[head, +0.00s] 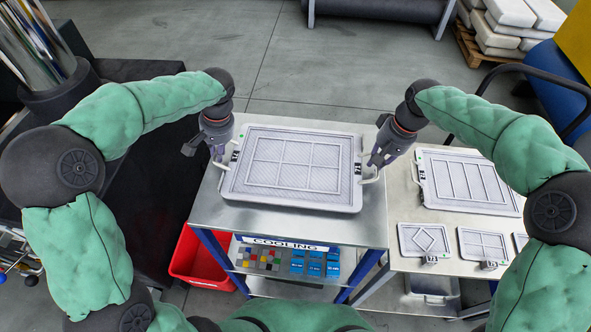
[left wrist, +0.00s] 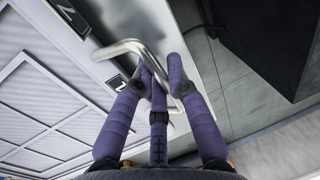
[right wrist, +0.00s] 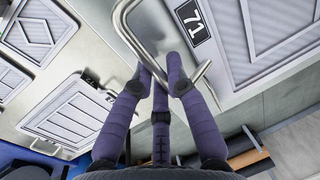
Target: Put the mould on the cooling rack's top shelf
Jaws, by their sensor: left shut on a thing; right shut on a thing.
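The mould (head: 292,165) is a pale grey rectangular tray with a six-panel face and a metal handle at each end. It is level over the top shelf of the cooling rack (head: 290,222); I cannot tell whether it touches the shelf. My left gripper (head: 218,157) is shut on the left handle, which shows in the left wrist view (left wrist: 128,45). My right gripper (head: 375,165) is shut on the right handle, which shows in the right wrist view (right wrist: 124,25) beside a label reading 71.
A side table (head: 400,255) on the right holds another large mould (head: 465,182) and several small ones. Below the top shelf are a COOLING sign (head: 290,244) and blue and coloured blocks. A red bin (head: 195,262) stands at the left. Bare shelf shows in front of the mould.

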